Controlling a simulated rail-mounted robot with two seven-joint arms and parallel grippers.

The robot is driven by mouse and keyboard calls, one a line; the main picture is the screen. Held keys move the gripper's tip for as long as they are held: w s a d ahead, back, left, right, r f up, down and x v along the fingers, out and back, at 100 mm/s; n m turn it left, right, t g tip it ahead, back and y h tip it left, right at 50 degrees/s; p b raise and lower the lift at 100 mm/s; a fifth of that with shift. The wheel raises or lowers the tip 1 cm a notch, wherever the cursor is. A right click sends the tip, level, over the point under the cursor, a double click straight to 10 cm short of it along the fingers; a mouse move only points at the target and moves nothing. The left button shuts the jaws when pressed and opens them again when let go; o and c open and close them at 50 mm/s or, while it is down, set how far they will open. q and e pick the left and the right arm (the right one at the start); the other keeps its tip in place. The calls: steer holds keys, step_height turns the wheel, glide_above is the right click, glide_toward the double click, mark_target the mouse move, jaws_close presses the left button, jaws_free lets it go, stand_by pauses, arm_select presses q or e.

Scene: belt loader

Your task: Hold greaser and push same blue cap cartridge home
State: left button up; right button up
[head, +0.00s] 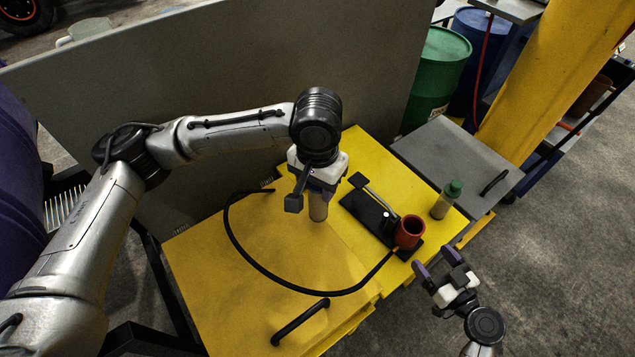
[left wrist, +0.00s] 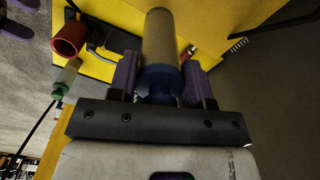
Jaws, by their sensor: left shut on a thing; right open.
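My left gripper (head: 317,190) is shut on the blue-cap cartridge (head: 318,208), a tan cylinder hanging upright over the yellow top. In the left wrist view the cartridge (left wrist: 160,40) sits between the purple fingers, blue cap nearest the palm. The greaser (head: 372,214) is a black base with a lever and a red cup (head: 410,231), right of the held cartridge. The red cup also shows in the left wrist view (left wrist: 69,40). My right gripper (head: 437,262) is open and empty, right of and in front of the red cup. The cup's inside is dark.
A green-cap cartridge (head: 442,204) stands behind and right of the red cup. A black hose (head: 257,264) loops over the yellow top (head: 205,265) to the greaser. A black handle (head: 300,321) is at the front. A grey panel (head: 210,75) stands behind.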

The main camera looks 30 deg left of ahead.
mark_target(417, 240)
arm_select(q)
steer(key=shift+f+b, duration=0.85)
arm_select(e)
steer(key=x, duration=0.5)
steer(key=shift+w+a+f, duration=0.15)
steer(key=shift+a+f, duration=0.05)
steer(key=shift+a, duration=0.1)
arm_select(q)
steer(key=shift+f+b, duration=0.6)
arm_select(e)
steer(key=shift+x, duration=0.9)
arm_select(q)
steer(key=shift+f, duration=0.1)
arm_select(e)
steer(key=shift+w+a+r, duration=0.15)
steer(key=shift+a, duration=0.15)
